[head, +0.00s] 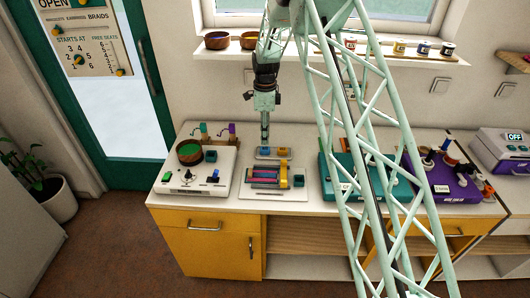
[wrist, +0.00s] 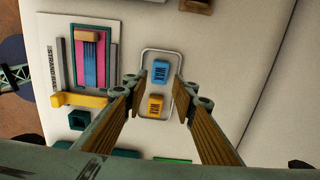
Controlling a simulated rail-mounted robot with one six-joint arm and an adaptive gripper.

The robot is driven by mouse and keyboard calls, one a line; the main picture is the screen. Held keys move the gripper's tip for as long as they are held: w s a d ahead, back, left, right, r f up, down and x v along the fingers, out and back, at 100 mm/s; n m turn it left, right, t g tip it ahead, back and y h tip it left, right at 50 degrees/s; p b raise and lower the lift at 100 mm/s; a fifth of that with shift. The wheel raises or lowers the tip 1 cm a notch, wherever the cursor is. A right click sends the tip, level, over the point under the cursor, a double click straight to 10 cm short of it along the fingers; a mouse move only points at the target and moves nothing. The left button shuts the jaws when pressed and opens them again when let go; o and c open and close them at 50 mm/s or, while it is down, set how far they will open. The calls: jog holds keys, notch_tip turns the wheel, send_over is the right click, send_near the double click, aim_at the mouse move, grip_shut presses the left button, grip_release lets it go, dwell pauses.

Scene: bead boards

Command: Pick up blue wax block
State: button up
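The blue wax block (wrist: 160,72) lies in a small light-rimmed tray (wrist: 144,52) in the wrist view, beside a yellow-orange wax block (wrist: 156,105). Both carry lettering that reads WAX. My gripper (wrist: 154,84) is open and empty, with one finger on each side of the tray. Its tips are near the level of the blue block in the picture; I cannot tell the height left above it. In the head view my gripper (head: 265,143) points down over the tray (head: 288,152) on the counter, and the blocks are small there and partly hidden by it.
A white board with coloured strips (head: 266,176) lies in front of the tray. A white board with a bowl (head: 198,170) stands to the left. A teal case (head: 340,180) and a purple board (head: 450,180) stand to the right. The wall and window are behind.

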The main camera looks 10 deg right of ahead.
aim_at(265, 148)
jog(key=shift+f, duration=1)
jog(key=shift+f+b, duration=0.3)
jog(key=shift+f, duration=2.3)
jog(key=c, duration=0.6)
jog(key=shift+r, duration=0.1)
jog(key=shift+c, duration=0.2)
